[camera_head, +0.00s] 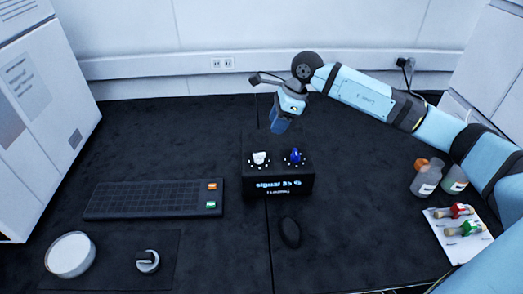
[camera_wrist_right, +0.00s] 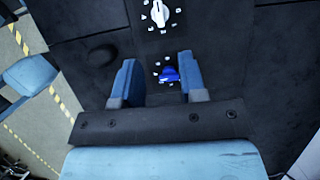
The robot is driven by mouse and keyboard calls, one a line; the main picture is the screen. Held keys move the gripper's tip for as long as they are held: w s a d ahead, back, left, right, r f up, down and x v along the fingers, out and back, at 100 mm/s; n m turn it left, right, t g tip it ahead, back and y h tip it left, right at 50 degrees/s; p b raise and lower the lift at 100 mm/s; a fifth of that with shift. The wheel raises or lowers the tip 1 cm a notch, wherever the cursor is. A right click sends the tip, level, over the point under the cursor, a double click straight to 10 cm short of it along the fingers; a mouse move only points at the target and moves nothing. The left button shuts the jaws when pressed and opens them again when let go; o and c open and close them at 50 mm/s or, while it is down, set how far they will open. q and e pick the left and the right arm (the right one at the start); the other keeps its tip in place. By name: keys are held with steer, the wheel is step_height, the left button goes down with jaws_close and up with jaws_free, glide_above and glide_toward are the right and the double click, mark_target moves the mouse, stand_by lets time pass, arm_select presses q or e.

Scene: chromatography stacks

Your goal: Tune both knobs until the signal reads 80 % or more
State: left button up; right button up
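A black box (camera_head: 278,185) stands mid-table with a white knob (camera_head: 260,158) on the left and a blue knob (camera_head: 295,155) on the right, each ringed by white marks. Its lit front display (camera_head: 279,184) seems to read "signal 35 %"; the smaller line below is hard to read. My right gripper (camera_head: 280,124) hangs above and behind the box, apart from it. In the right wrist view the gripper (camera_wrist_right: 157,70) is open and empty; the blue knob (camera_wrist_right: 169,75) shows between its fingers, nearer one finger. The white knob (camera_wrist_right: 160,15) shows beyond. My left gripper is out of view.
A keyboard-like panel (camera_head: 140,199) lies left of the box, and a dark mouse-like oval (camera_head: 290,232) in front. A white round dish (camera_head: 70,255) and a knob-like piece (camera_head: 148,261) are front left. Bottles (camera_head: 426,180) and a white tray (camera_head: 447,245) stand right.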

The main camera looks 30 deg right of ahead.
mark_target(259, 157)
steer(key=x, duration=1.1)
steer(key=shift+a+f, duration=0.15)
steer(key=shift+f, duration=0.05)
jaws_close()
